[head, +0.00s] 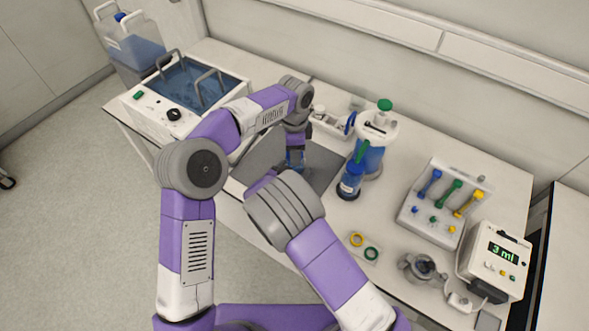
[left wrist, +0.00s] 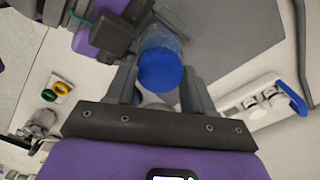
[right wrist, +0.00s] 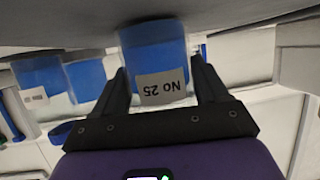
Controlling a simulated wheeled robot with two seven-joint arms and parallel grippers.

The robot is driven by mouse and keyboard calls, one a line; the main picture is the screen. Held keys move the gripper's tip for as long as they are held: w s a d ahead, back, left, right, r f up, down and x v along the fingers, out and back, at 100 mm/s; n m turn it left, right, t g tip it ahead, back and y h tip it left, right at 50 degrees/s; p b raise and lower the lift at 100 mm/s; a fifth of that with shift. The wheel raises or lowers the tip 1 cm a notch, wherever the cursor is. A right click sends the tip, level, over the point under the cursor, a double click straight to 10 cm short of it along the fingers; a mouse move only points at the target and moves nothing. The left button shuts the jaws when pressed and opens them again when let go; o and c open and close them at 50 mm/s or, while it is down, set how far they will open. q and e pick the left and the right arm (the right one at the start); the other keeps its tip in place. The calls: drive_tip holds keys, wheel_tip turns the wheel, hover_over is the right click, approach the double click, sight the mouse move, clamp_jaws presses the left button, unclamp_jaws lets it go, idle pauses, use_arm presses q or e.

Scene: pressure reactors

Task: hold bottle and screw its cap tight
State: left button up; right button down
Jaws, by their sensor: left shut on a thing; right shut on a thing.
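The bottle (right wrist: 158,50) holds blue liquid and bears a white label reading No 25, upside down in the right wrist view. My right gripper (right wrist: 163,88) is shut on its body from the side; in the head view my own arm hides it. The round blue cap (left wrist: 160,70) is on top of the bottle, between the fingers of my left gripper (left wrist: 160,88), which is shut on it from above. In the head view my left gripper (head: 294,160) points down over the grey mat (head: 322,163). How tight the cap is cannot be told.
A water bath (head: 185,92) is at the left. A colored-valve rack (head: 436,222) and a 3 ml display unit (head: 495,260) are at the right. Yellow and green rings (head: 357,240) lie in front.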

use_arm(q)
drive_tip(key=m, duration=0.7)
drive_tip(key=o, duration=1.2)
drive_tip(key=shift+o, duration=0.2)
drive_tip(key=shift+s, duration=0.1)
use_arm(e)
drive_tip(key=shift+w, duration=0.1)
use_arm(q)
wheel_tip(320, 180, up, 12)
use_arm(e)
unclamp_jaws()
